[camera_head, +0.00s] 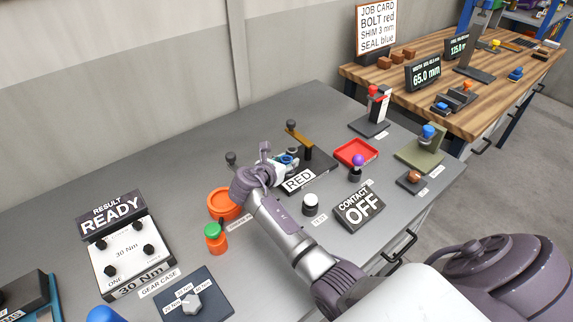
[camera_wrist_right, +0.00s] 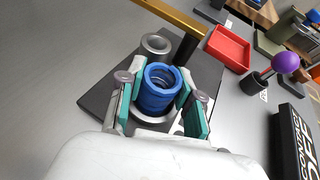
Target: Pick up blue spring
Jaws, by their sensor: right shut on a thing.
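The blue spring (camera_wrist_right: 158,88) is a short blue coil standing upright on a dark base plate (camera_wrist_right: 101,97) in the right wrist view. A pale ring shows around its foot. My right gripper (camera_wrist_right: 160,92) is shut on the blue spring, with one teal-padded finger on each side of it. In the head view my right gripper (camera_head: 276,166) is over the dark base on the grey bench, behind the RED sign (camera_head: 300,180), and mostly hides the spring. My left gripper is not in view.
A red tray (camera_head: 356,153), a purple-knobbed lever (camera_head: 357,161) and a CONTACT OFF sign (camera_head: 359,208) stand to the right. An orange container (camera_head: 223,203) is at left.

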